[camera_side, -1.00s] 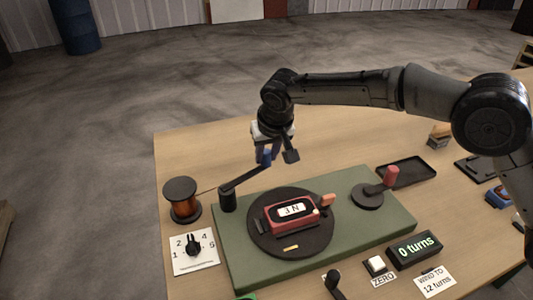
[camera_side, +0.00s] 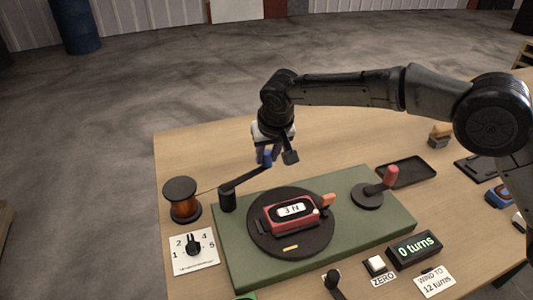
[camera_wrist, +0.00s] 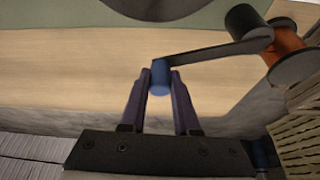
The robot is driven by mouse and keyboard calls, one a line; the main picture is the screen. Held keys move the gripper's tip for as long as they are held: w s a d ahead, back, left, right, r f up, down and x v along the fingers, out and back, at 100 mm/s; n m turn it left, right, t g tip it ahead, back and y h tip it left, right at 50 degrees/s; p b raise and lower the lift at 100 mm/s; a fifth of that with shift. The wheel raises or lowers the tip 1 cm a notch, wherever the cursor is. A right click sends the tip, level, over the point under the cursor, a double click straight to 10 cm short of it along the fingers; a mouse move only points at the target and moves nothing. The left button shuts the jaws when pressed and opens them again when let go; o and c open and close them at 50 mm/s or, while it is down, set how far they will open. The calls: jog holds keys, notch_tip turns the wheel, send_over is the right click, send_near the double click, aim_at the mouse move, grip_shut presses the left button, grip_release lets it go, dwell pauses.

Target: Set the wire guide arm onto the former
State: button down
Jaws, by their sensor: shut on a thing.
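The wire guide arm (camera_side: 247,181) is a dark bar that runs from a black post (camera_side: 227,200) at the board's left corner up to a blue knob (camera_side: 266,158). My gripper (camera_side: 268,154) is shut on the blue knob, which also shows between the fingers in the wrist view (camera_wrist: 160,78). The bar (camera_wrist: 215,52) points away from the former, toward the table's back. The former (camera_side: 291,213) is a red block with a pale label, lying on a black round turntable (camera_side: 262,238). The bar's free end is behind the former, apart from it.
A copper wire spool (camera_side: 183,203) stands left of the post, with wire running to the arm. A display (camera_side: 414,247) reads 0 turns. A black tray (camera_side: 406,171) lies behind.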

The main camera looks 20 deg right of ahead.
jog(key=s+m+h, duration=0.1)
jog(key=s+m, duration=0.2)
jog(key=s+m+g+h, duration=0.1)
jog(key=s+m, duration=0.2)
jog(key=m, duration=0.1)
jog(key=shift+s+a+r, duration=0.1)
jog(key=shift+s+a, duration=0.05)
jog(key=shift+s, duration=0.25)
jog(key=shift+s+a+m+g+h, duration=0.2)
jog(key=shift+s+a+m+h, duration=0.1)
jog(key=shift+s+m, duration=0.35)
jog(key=shift+s+a+m+g+h, duration=0.2)
jog(key=shift+s+a+m+h, duration=0.1)
jog(key=shift+s+m, duration=0.35)
jog(key=shift+s+a+m+g+h, duration=0.25)
jog(key=shift+s+m, duration=0.25)
jog(key=shift+m, duration=0.3)
jog(key=shift+a, duration=0.1)
jog(key=c, duration=0.6)
grip_release()
jog(key=shift+c, duration=0.2)
jog(key=v, duration=1.3)
jog(key=shift+r, duration=0.35)
